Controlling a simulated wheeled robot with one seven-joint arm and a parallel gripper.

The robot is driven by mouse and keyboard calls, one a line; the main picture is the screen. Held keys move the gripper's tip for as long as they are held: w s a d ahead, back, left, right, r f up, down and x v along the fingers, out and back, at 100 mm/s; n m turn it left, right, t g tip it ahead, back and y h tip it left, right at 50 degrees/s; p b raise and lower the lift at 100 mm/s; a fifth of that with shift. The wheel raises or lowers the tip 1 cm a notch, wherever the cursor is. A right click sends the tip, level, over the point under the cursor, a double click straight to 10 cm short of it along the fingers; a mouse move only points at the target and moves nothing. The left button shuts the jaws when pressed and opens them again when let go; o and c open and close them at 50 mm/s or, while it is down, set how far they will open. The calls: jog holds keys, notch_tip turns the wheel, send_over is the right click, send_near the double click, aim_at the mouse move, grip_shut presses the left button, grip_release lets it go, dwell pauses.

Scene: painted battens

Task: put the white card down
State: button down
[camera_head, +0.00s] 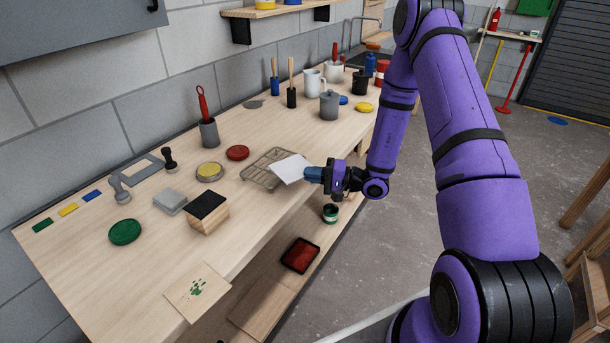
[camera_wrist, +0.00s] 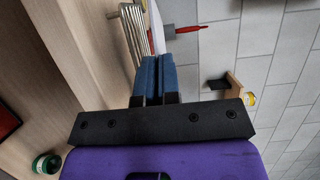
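The white card (camera_head: 290,168) is held flat by its near edge in my gripper (camera_head: 313,174). In the head view the card overlaps a wire rack (camera_head: 258,170) on the workbench; I cannot tell whether it touches the rack. In the wrist view the blue fingers of my gripper (camera_wrist: 157,75) are close together, with the card (camera_wrist: 156,28) a thin pale strip beyond them, seen edge-on. The rack (camera_wrist: 133,35) shows just left of it.
The workbench (camera_head: 90,285) carries a grey pot with a red-handled tool (camera_head: 208,130), a yellow-topped tin (camera_head: 209,171), a red disc (camera_head: 238,153) and a black-topped block (camera_head: 207,211). A red tray (camera_head: 300,255) and green tin (camera_head: 330,213) sit lower down, below the bench top.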

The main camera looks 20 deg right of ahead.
aim_at(307, 165)
jog(key=w, duration=0.4)
jog(key=shift+w+d+f, duration=0.2)
jog(key=shift+w, duration=0.05)
jog(key=shift+w+f, duration=0.2)
jog(key=shift+f, duration=1.55)
jog(key=shift+f, duration=0.15)
jog(key=c, duration=1.3)
grip_release()
jog(key=shift+c, duration=0.2)
